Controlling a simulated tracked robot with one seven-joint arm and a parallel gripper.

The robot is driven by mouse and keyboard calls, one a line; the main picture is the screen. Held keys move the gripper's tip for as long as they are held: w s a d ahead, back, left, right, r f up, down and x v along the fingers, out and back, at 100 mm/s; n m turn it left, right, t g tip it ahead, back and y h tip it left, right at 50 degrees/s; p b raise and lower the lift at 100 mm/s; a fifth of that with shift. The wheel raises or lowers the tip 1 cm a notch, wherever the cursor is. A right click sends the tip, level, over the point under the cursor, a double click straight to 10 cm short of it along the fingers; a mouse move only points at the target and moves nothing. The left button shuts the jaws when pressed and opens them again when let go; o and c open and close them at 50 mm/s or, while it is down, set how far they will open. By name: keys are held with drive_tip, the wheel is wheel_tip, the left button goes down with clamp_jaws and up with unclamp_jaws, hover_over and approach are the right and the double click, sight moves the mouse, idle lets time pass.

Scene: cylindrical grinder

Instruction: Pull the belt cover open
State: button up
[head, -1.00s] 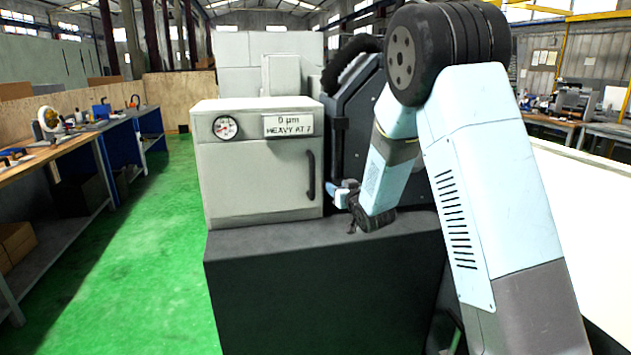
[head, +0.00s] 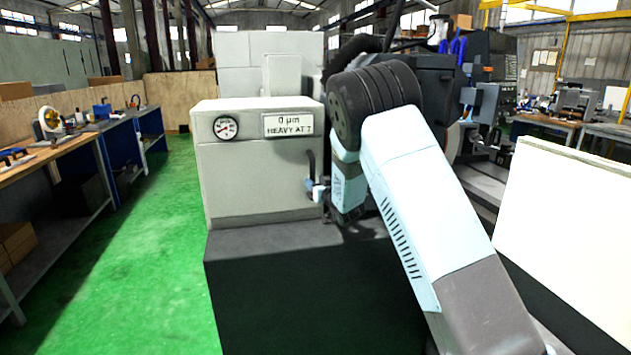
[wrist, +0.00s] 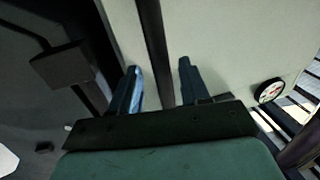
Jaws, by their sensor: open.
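The belt cover (head: 245,180) is a pale boxy housing with a flat front, and it looks closed. It carries a black vertical bar handle (head: 311,160) near its right edge. My gripper (head: 314,190) is at the lower part of this handle, and my own arm hides the area to its right. In the wrist view my gripper (wrist: 159,68) is open, with one dark blue finger on each side of the black handle bar (wrist: 152,35). The bar runs between the fingers, and I see a gap to each. The pale cover face (wrist: 225,40) lies beyond.
A round gauge (head: 226,127) and a label plate (head: 288,125) sit on the cover's front. The dark machine base (head: 290,290) stands below. Green floor (head: 150,260) is open at the left, beside a workbench (head: 75,140). A white panel (head: 565,235) stands at the right.

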sight(314, 180)
drive_tip(key=shift+x, duration=1.75)
drive_tip(key=shift+d, duration=0.1)
clamp_jaws()
